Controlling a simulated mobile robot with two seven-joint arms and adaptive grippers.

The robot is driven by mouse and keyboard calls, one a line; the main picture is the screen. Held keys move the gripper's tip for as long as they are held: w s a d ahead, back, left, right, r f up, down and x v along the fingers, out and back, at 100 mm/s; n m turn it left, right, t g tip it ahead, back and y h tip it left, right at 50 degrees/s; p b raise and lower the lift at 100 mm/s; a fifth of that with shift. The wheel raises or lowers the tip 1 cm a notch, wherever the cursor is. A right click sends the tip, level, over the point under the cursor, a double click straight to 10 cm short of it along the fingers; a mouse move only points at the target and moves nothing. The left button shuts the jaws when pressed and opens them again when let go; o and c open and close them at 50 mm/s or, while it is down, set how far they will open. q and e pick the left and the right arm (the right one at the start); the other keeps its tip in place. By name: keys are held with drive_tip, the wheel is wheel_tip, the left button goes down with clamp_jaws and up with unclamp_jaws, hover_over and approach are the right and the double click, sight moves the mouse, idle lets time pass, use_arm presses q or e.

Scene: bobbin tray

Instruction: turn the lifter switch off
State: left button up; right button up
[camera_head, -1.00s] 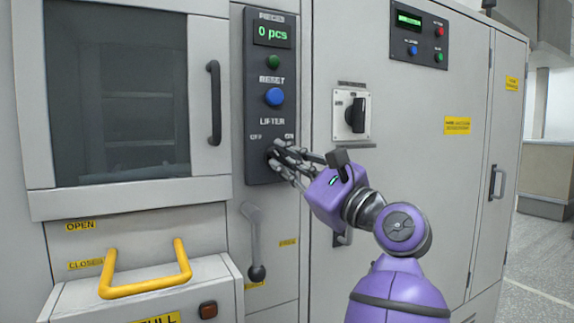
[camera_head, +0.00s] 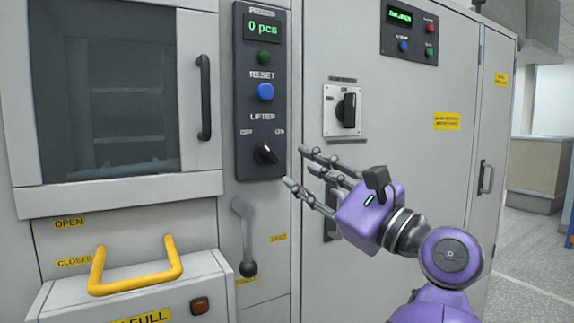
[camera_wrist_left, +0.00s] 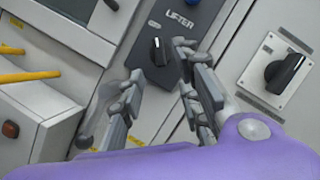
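The lifter switch (camera_head: 265,154) is a black rotary knob at the bottom of the dark panel (camera_head: 243,95), with OFF marked at its upper left and ON at its upper right. Its grip slants toward the upper left, the OFF side. My left gripper (camera_head: 296,167) is open and empty, with its fingers spread to the right of the knob and apart from it in the head view. The left wrist view shows the knob (camera_wrist_left: 160,52) uncovered between the spread fingers (camera_wrist_left: 157,75). My right gripper is in neither view.
Above the switch are a blue RESET button (camera_head: 265,92) and a green button (camera_head: 264,57). Another black rotary switch (camera_head: 346,110) sits on the cabinet to the right. A grey lever (camera_head: 245,240) hangs below the panel, and a yellow handle (camera_head: 135,284) stands at lower left.

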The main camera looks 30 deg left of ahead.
use_arm(q)
drive_tip(key=v, duration=0.4)
idle(0.5)
